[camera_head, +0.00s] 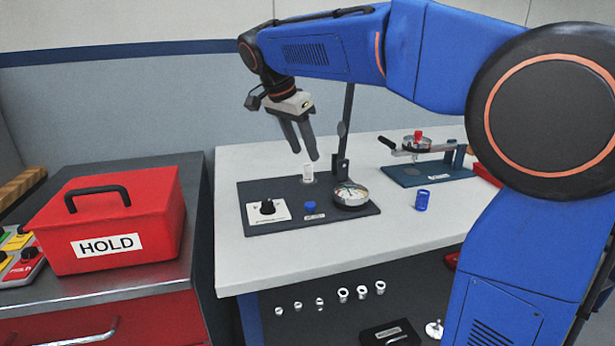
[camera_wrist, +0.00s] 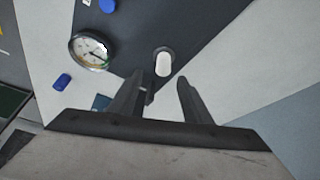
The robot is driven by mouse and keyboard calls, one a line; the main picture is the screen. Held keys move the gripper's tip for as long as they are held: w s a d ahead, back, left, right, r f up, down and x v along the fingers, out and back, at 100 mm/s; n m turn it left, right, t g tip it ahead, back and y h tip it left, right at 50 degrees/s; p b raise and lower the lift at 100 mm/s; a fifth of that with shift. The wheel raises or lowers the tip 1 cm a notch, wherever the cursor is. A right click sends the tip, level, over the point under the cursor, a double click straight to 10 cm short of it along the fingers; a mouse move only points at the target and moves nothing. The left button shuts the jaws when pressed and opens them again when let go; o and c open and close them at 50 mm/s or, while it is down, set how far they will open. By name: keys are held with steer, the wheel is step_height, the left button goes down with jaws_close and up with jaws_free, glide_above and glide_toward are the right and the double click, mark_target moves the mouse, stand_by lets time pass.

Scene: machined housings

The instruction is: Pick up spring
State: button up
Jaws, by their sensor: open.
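A blue cylinder (camera_head: 421,200) stands on the white tabletop, right of the dark fixture plate. It also shows at the left of the wrist view (camera_wrist: 62,82). A pale upright cylinder (camera_head: 308,173) stands at the back of the plate and appears just beyond the fingertips in the wrist view (camera_wrist: 164,63). No coils are clear on either, so I cannot tell which is the spring. My gripper (camera_head: 304,156) points down above the pale cylinder, close to its top. In the wrist view its fingers (camera_wrist: 162,84) are apart with nothing between them.
The dark plate (camera_head: 270,220) carries a round dial gauge (camera_head: 350,195), a blue button (camera_head: 310,206), a black knob (camera_head: 267,206) and a black post (camera_head: 342,150). A blue lever fixture (camera_head: 430,172) stands behind right. A red HOLD box (camera_head: 115,215) sits on the left cabinet.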

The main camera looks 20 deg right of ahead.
mark_target(307, 165)
steer(key=shift+a+x, duration=0.15)
steer(key=shift+x, duration=1.65)
steer(key=shift+a+x, duration=0.15)
steer(key=shift+x, duration=1.7)
steer(key=shift+w, duration=0.2)
jaws_close()
step_height(307, 165, up, 9)
steer(key=shift+r, duration=0.45)
